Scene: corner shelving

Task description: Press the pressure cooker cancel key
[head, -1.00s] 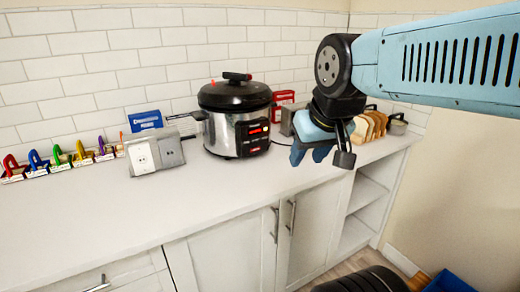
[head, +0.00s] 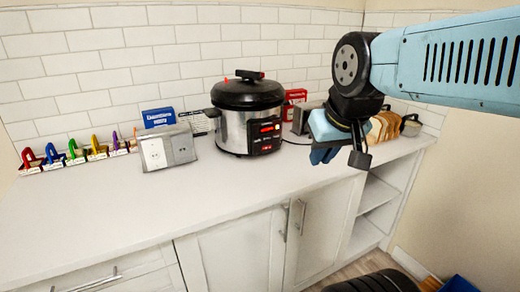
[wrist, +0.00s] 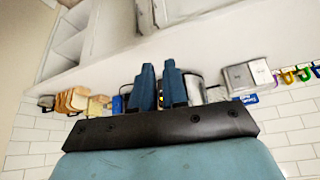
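The pressure cooker (head: 233,130) stands upright on the white counter, with a black lid and steel body. Its black control panel (head: 257,136) faces the front, with a lit red display and small red marks lower down. The separate keys are too small to read, so I cannot tell which is cancel. My gripper (head: 318,155) hangs above the counter to the right of the cooker, apart from the panel. In the wrist view, which is upside down, my two blue fingers (wrist: 158,68) are close together with nothing seen between them. They hide part of the cooker.
A grey socket box (head: 167,149) and a blue box (head: 159,117) stand left of the cooker. Coloured padlock-like items (head: 76,152) line the wall. A red box (head: 296,96), a toaster (head: 302,118) and bread slices (head: 381,127) are to the right. The front counter is clear.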

